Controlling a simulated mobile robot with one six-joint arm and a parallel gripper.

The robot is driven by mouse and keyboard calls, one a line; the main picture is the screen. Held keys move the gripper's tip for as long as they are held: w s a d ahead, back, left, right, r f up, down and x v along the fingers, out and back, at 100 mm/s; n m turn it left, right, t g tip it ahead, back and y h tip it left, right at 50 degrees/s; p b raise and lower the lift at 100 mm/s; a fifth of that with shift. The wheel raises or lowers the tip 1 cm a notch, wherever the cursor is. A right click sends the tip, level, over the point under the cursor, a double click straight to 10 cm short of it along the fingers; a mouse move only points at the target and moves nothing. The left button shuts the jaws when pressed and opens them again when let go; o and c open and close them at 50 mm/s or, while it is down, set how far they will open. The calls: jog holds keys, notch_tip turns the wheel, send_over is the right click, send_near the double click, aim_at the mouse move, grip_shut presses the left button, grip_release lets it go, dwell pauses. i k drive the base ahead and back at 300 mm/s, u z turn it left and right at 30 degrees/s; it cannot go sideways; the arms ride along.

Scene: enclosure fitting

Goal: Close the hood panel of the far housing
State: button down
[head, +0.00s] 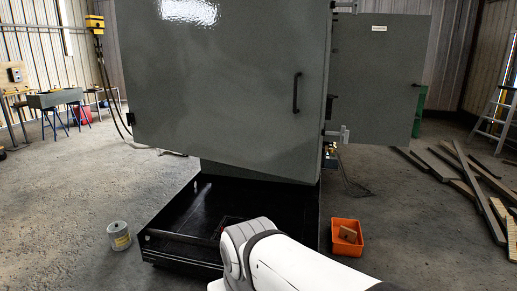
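A large grey panel (220,85) fills the upper middle of the head view, with a dark vertical bar handle (296,93) near its right edge. Its lower edge slants and hangs above a black base (275,207). A second, smaller grey panel (375,85) stands out to the right, with a small white label near its top and light hinge-like brackets (336,135) at its left side. I cannot tell which panel is the far housing's hood; the housing's interior is hidden. My white arm crosses the bottom middle, and my gripper is not visible.
An orange bin (348,238) holding a brown block stands right of the base. Long planks (465,178) lie at right near a ladder (497,110). A workbench (55,98) is at far left. Concrete floor around the base is partly clear.

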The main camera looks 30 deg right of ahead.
aim_at(241, 83)
jog(key=z, duration=0.5)
jog(key=i, duration=1.3)
jog(key=z, duration=0.3)
